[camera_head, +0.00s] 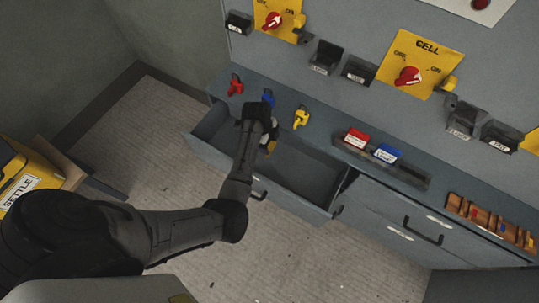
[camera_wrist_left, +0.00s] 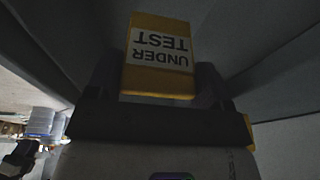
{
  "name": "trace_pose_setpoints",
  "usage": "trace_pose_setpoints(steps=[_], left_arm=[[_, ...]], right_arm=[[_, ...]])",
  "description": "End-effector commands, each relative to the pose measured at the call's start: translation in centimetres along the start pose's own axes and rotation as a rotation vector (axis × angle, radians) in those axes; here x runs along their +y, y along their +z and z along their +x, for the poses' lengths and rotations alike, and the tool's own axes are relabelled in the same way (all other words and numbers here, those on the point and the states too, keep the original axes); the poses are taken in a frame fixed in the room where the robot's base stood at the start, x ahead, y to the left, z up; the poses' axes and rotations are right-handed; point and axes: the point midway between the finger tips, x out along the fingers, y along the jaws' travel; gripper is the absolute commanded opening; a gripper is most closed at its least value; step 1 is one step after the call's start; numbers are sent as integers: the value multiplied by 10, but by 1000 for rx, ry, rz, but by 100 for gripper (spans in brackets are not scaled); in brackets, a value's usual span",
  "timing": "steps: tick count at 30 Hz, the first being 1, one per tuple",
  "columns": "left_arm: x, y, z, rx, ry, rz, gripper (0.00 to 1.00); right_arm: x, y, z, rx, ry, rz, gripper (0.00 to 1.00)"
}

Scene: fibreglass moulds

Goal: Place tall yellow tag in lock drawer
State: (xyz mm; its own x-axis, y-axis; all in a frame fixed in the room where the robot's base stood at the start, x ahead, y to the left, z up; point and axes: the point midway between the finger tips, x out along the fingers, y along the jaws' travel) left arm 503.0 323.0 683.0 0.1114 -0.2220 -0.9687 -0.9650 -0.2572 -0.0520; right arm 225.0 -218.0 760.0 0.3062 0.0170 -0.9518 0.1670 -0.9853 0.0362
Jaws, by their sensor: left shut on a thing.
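The tall yellow tag (camera_wrist_left: 158,80), with a white label reading "UNDER TEST", is held in my left gripper (camera_wrist_left: 158,92) in the left wrist view. Grey walls surround it there. In the head view a small yellow part of the tag (camera_head: 271,147) shows beside my left gripper (camera_head: 267,140). That gripper is over the open lock drawer (camera_head: 305,179), near its back edge. I cannot tell whether the tag touches the drawer floor. My right gripper is not in view.
Red (camera_head: 235,86), blue (camera_head: 268,98) and yellow (camera_head: 302,117) padlock-like pieces stand on the ledge behind the drawer. A tray (camera_head: 375,165) holds red and blue blocks. A closed drawer (camera_head: 400,222) is at right. A yellow "SETTLE" box (camera_head: 35,170) is at left.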

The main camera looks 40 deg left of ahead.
Motion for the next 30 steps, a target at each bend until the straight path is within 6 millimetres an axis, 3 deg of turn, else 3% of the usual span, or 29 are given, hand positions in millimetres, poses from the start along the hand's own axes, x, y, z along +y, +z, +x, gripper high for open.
trace_pose_setpoints(steps=[1, 6, 17, 25, 30], left_arm=[[1, 3, 16, 2, 1, -2, 44], [2, 10, 42, 1, 0, -1, 44], [3, 15, 61, 0, -1, -1, 44], [5, 23, 95, 2, 0, -2, 44], [5, 25, 100, 0, -2, 0, 44]], right_arm=[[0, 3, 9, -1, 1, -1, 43], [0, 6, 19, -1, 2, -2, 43], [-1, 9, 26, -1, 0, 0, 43], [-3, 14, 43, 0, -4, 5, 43], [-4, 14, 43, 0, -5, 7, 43]])
